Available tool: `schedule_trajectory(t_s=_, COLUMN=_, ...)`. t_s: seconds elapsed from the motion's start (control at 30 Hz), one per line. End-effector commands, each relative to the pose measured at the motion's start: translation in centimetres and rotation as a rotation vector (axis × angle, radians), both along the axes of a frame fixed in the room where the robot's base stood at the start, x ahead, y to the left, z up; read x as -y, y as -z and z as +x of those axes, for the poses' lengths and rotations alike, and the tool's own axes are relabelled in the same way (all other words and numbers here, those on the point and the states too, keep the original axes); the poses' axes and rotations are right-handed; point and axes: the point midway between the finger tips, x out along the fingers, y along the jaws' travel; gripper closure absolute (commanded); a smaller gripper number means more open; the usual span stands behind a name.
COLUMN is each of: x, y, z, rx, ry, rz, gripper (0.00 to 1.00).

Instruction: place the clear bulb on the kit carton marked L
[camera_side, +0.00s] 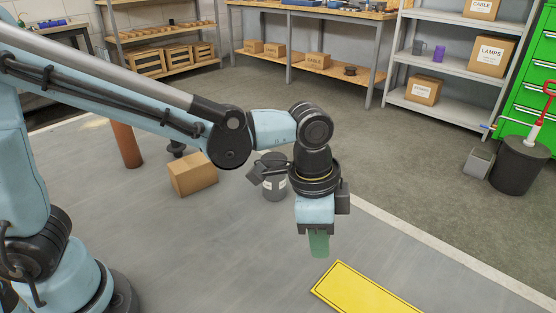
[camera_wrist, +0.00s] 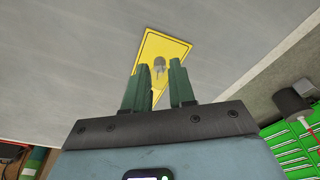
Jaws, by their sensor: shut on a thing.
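My gripper (camera_side: 319,252) points down above the grey floor in the side view, with its green fingers close together. In the wrist view my gripper (camera_wrist: 160,78) has a narrow gap between its fingertips, with a small grey, see-through rounded thing, seemingly the clear bulb (camera_wrist: 159,65), between them. The side view does not show the bulb; the fingers hide it. A plain cardboard carton (camera_side: 193,175) stands on the floor left of my gripper. No L mark can be read on it, so I cannot tell whether it is the kit carton.
A yellow, dark-edged panel (camera_side: 362,292) lies low at right of my gripper. A grey canister (camera_side: 273,187) stands behind my gripper. A brown post (camera_side: 126,145) stands farther left. Shelves with a LAMPS carton (camera_side: 491,56) and a black bin (camera_side: 520,162) are at right.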

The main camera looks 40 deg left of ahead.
Motion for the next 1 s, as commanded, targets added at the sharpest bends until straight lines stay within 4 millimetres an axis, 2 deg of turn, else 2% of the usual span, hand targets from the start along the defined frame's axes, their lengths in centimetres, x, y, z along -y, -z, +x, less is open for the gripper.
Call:
schedule_trajectory(t_s=0.03, x=0.5, y=-0.5, z=-0.8, rx=0.000, ry=0.004, rz=0.000, gripper=0.92)
schedule_trajectory(t_s=0.2, x=1.3, y=-1.5, z=-1.9, rx=0.001, ry=-0.004, rz=0.002, gripper=0.92)
schedule_trajectory(t_s=0.27, x=1.1, y=-1.8, z=-1.9, rx=0.000, ry=-0.028, rz=0.001, gripper=0.92)
schedule_trajectory(t_s=0.37, x=-0.4, y=-2.4, z=-1.2, rx=-0.002, ry=-0.121, rz=0.002, gripper=0.92)
schedule_trajectory(t_s=0.47, x=-3.3, y=-3.2, z=0.2, rx=-0.007, ry=-0.291, rz=0.004, gripper=0.92)
schedule_trajectory(t_s=0.7, x=-13.3, y=-5.7, z=2.8, rx=-0.014, ry=-0.838, rz=0.004, gripper=0.92)
schedule_trajectory(t_s=0.9, x=-21.4, y=-7.6, z=2.7, rx=-0.012, ry=-1.285, rz=0.000, gripper=0.92)
schedule_trajectory(t_s=1.0, x=-24.6, y=-8.4, z=2.1, rx=-0.009, ry=-1.471, rz=-0.004, gripper=0.92)
